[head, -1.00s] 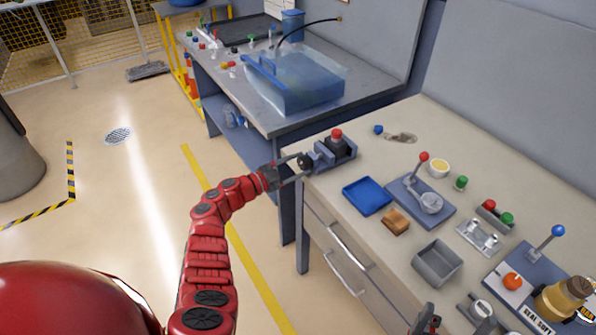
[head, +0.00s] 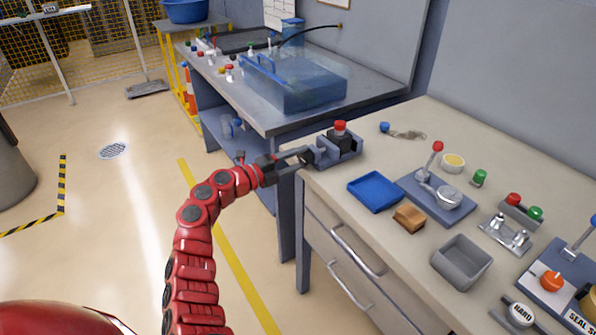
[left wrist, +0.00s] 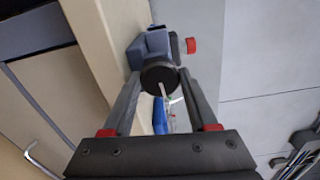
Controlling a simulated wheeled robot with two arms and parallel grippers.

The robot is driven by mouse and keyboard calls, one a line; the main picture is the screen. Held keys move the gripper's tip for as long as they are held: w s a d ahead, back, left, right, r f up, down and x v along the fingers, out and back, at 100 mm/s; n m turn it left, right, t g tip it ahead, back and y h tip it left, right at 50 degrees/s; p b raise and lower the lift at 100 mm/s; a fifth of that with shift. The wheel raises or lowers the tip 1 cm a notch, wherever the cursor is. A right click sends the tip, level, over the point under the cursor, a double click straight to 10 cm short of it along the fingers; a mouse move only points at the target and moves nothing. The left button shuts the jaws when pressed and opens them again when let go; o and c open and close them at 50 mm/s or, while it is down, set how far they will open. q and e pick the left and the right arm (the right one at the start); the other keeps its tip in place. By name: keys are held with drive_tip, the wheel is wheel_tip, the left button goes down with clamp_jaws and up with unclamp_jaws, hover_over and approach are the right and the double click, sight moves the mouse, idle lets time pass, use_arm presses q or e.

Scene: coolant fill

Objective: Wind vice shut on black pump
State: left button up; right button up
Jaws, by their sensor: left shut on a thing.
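The blue-grey vice (head: 349,150) sits at the near left corner of the beige bench. The black pump (head: 340,137) with a red cap stands upright in it; I cannot tell whether both jaws touch it. The vice's round black handwheel (head: 308,156) faces left, off the bench edge. My left gripper (head: 305,156) is shut on this handwheel. In the left wrist view the handwheel (left wrist: 159,76) lies between the two fingertips, with the vice (left wrist: 150,46) behind it and the red cap (left wrist: 190,45) to its right. My right gripper is not in view.
A blue tray (head: 375,192), a brown sponge-like block (head: 409,218), a lever press (head: 437,195) and a grey bin (head: 462,262) stand right of the vice. A clear blue tank (head: 295,82) stands on the bench behind. Floor left of the bench is clear.

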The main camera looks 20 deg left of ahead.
use_arm(q)
drive_tip(key=m+b, duration=0.4)
drive_tip(key=b, duration=0.1)
drive_tip(key=shift+f, duration=0.3)
drive_tip(key=shift+r+m+b, duration=0.25)
drive_tip(key=shift+m+b, duration=0.95)
drive_tip(key=shift+m, duration=0.3)
drive_tip(key=o, duration=1.4)
drive_tip(key=shift+r, duration=0.1)
drive_tip(key=v, duration=1.7)
drive_tip(key=shift+s+a, duration=0.15)
drive_tip(key=shift+s, duration=0.05)
